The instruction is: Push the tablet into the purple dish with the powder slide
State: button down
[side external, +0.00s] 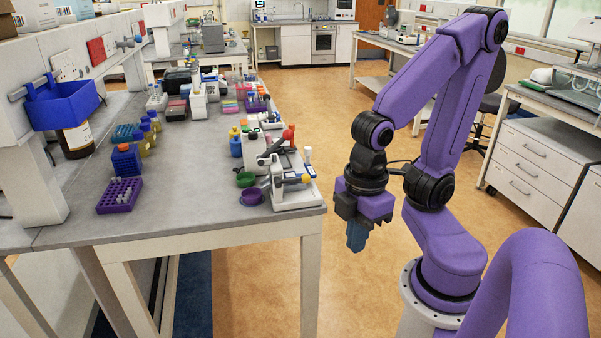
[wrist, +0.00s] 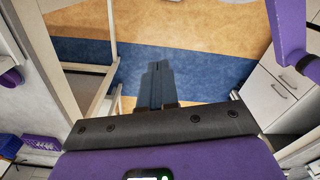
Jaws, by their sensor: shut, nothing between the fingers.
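A purple dish (side external: 251,197) sits near the front right corner of the grey bench, with a green dish (side external: 245,179) just behind it. A white device with a lever (side external: 292,196) stands to the right of the dishes at the bench edge; I cannot tell whether it is the powder slide. I cannot make out the tablet in either view. My gripper (side external: 356,247) hangs over the floor, off the bench's right side, pointing down and apart from all these things. In the wrist view its blue fingers (wrist: 157,72) are together, shut and empty, with floor beyond them.
Colored bottles (side external: 235,142) stand behind the dishes. A purple tube rack (side external: 119,195) and a blue bin (side external: 62,106) are at the left. The bench middle (side external: 185,195) is clear. White drawers (side external: 522,165) stand right of my arm.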

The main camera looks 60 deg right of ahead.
jog(key=c, duration=1.1)
grip_release()
jog(key=shift+w+a, duration=0.1)
jog(key=shift+w, duration=0.1)
jog(key=shift+o, duration=0.9)
jog(key=w+r+m, duration=0.4)
jog(key=w+m, duration=0.3)
jog(key=w, duration=0.4)
jog(key=shift+w+a+r, duration=0.25)
jog(key=shift+w, duration=0.1)
jog(key=w+d+r+m, duration=0.3)
jog(key=w+d+m, duration=0.15)
jog(key=w, duration=0.35)
notch_tip(320, 180, up, 5)
jog(key=m, duration=1.7)
send_over(308, 148)
notch_tip(308, 148, down, 17)
jog(key=shift+w+d, duration=0.1)
